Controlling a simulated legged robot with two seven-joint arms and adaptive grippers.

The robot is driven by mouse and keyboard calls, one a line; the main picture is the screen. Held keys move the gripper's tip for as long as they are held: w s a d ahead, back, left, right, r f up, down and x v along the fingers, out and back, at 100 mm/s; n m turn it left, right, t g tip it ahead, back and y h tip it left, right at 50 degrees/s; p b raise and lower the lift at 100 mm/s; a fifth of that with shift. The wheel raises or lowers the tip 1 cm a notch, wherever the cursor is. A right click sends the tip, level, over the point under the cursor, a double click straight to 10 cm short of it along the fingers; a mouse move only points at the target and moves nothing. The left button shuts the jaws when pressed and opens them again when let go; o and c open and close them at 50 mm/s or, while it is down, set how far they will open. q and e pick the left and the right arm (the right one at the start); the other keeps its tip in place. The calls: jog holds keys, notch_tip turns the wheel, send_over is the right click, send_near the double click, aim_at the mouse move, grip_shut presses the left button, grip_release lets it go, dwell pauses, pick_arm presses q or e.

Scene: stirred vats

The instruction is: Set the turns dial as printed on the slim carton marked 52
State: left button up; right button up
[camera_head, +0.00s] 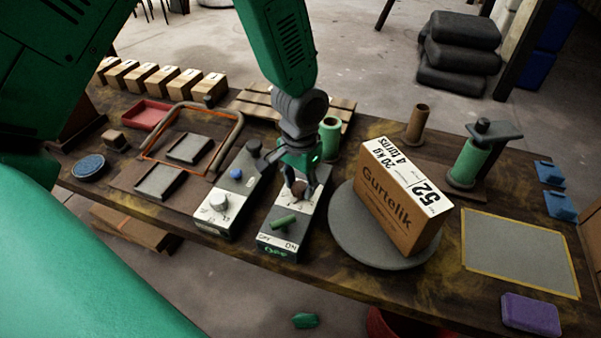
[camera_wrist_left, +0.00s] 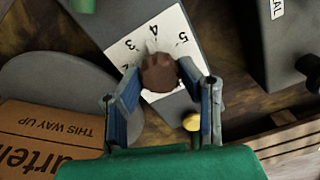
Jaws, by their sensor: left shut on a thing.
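The slim carton marked 52 (camera_head: 392,209), labelled Gurtelik, stands on a round grey turntable (camera_head: 345,240). Its white top label reads 20 kg and a turns line that looks like 4 turns, in small print. The turns dial is a brown knob (camera_head: 299,188) on a grey control box (camera_head: 272,225). It also shows in the left wrist view (camera_wrist_left: 160,73), beside a white scale with 3, 4 and 5 visible; a pale mark at its edge points near the 4. My left gripper (camera_head: 304,183) is shut on this knob, one finger on each side.
A green roll (camera_head: 468,162), a purple block (camera_head: 531,314) and a taped grey square (camera_head: 519,253) lie right.

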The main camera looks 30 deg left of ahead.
pick_arm(q)
jog(key=shift+w+r+m+p, duration=0.1)
jog(key=shift+w+m+p, duration=0.05)
jog(key=shift+m+p, duration=1.15)
jog(key=o, duration=1.1)
jog(key=shift+c, duration=0.2)
jog(key=shift+o, duration=0.3)
